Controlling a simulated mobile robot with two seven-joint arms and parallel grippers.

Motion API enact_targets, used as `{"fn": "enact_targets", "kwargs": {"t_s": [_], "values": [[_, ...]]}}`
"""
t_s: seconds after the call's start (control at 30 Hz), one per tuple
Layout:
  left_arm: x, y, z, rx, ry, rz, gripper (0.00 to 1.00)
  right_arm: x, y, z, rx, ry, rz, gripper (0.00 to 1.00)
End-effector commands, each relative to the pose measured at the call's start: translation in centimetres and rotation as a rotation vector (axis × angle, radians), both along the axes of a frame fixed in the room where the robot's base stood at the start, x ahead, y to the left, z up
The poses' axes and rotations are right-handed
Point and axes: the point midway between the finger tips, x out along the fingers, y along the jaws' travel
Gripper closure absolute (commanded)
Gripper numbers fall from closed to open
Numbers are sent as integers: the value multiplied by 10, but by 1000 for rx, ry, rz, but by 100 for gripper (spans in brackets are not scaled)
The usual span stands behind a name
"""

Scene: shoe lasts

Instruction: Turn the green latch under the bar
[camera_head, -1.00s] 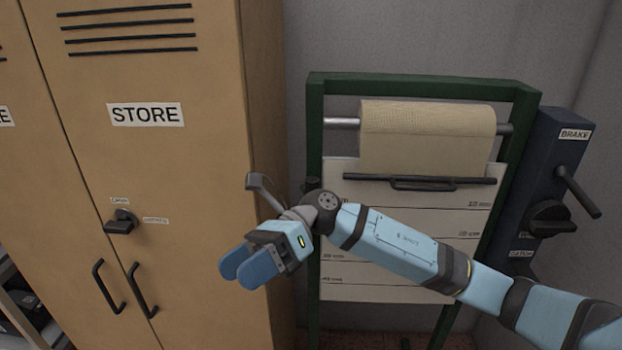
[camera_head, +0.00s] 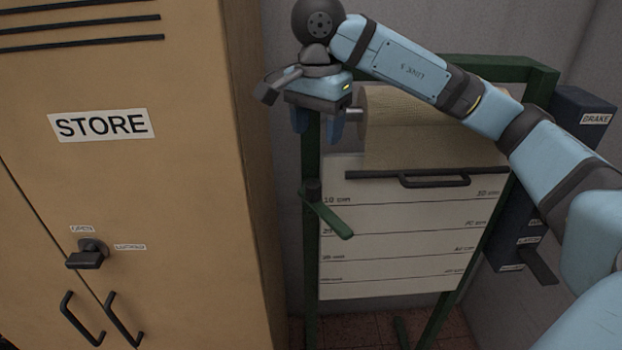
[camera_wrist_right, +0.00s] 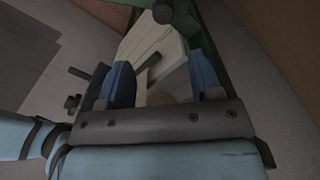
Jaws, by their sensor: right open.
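The green latch (camera_head: 330,215) is on the left post of the green frame (camera_head: 310,265). Its lever slants down to the right from a dark round pivot, below the level of the black bar (camera_head: 430,174). A green part with a round knob, probably the latch, shows at the top of the right wrist view (camera_wrist_right: 178,18). My right gripper (camera_head: 318,127) is open and empty, above the latch and apart from it, by the left end of the paper roll. Its two blue fingers also show in the wrist view (camera_wrist_right: 161,62). My left gripper is not in view.
A paper roll (camera_head: 390,130) hangs in the frame, its sheet (camera_head: 400,240) marked with lines. A tan STORE cabinet (camera_head: 150,190) with a dark knob stands close on the left. A dark blue BRAKE box (camera_head: 580,125) with levers is on the right, partly behind my arm.

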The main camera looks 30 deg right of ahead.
Motion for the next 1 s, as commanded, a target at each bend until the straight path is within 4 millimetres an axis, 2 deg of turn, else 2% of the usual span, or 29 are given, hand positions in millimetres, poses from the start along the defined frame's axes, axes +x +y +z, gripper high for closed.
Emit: {"fn": "enact_targets", "kwargs": {"t_s": [0.03,0.4,0.53,0.73,1.0], "values": [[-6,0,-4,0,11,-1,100,0,0,-9,1,5,0,41],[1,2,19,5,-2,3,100,0,0,-83,1,6,-2,41],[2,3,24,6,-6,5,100,0,1,-104,2,5,0,41],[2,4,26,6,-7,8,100,0,1,-121,2,3,0,41],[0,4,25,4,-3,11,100,1,1,-124,3,1,0,41]]}}
